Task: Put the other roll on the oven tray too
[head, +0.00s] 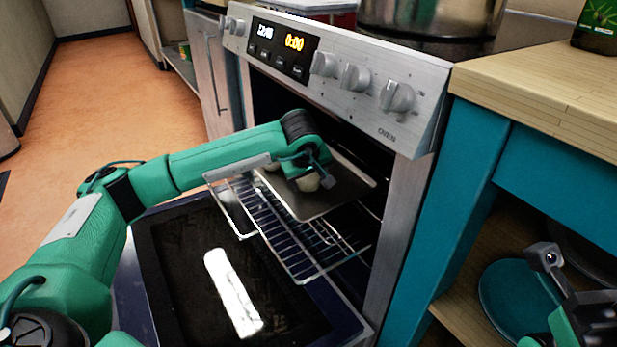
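The dark oven tray (354,178) lies on the wire rack inside the open oven. A pale roll (307,183) shows at the tray, just below my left gripper (316,176). Part of a second pale, rounded thing, likely the other roll (271,167), shows at the tray's left side, partly covered by my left arm. My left gripper is over the tray, seen from behind; its fingertips are mostly hidden, so its grip on the near roll is unclear. My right gripper (562,275) is at the lower right, away from the tray, and its fingers are not clear.
The oven door (185,262) is folded down, with a bright white patch on its dark inside. The wire rack (290,240) sticks out of the oven. A teal cabinet with a wooden top (545,88) stands to the right. A pot (425,18) is on the stove.

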